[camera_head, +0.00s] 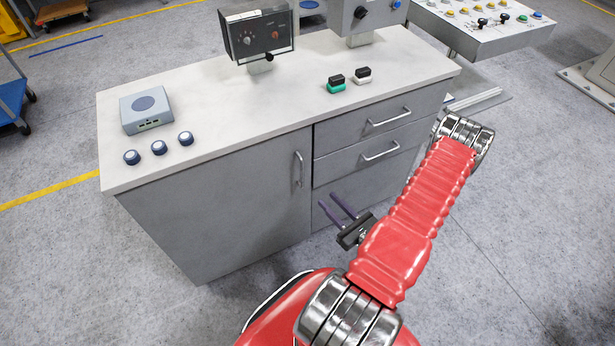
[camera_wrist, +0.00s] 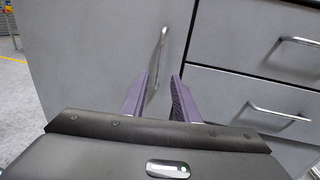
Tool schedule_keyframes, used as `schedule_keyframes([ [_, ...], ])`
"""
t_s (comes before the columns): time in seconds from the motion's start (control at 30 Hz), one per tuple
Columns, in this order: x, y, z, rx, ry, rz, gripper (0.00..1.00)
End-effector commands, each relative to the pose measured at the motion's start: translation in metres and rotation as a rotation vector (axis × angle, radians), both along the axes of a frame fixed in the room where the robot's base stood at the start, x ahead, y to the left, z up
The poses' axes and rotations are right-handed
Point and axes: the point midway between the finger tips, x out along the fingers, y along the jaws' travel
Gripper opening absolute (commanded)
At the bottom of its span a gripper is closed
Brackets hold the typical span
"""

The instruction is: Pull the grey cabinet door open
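The grey cabinet door (camera_head: 225,205) is shut and fills the left part of the cabinet front. Its upright metal handle (camera_head: 299,169) is near the door's right edge. My gripper (camera_head: 336,201) is open and empty, in front of the cabinet below and to the right of the handle. In the wrist view the two purple fingers of my gripper (camera_wrist: 158,85) are apart and point at the cabinet front.
Two drawers with metal handles (camera_head: 389,118) (camera_head: 380,151) are right of the door. The white countertop (camera_head: 220,105) holds a blue-grey box (camera_head: 146,109), round knobs (camera_head: 159,147), a control panel (camera_head: 259,33) and small switches (camera_head: 336,83).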

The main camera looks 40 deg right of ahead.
Motion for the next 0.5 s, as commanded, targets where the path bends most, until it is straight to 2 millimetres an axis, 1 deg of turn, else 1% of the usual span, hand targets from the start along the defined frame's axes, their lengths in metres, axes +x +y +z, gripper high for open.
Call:
schedule_keyframes([
  [0.5, 0.047, -0.003, 0.000, -0.001, -0.001, 0.004, 0.28],
])
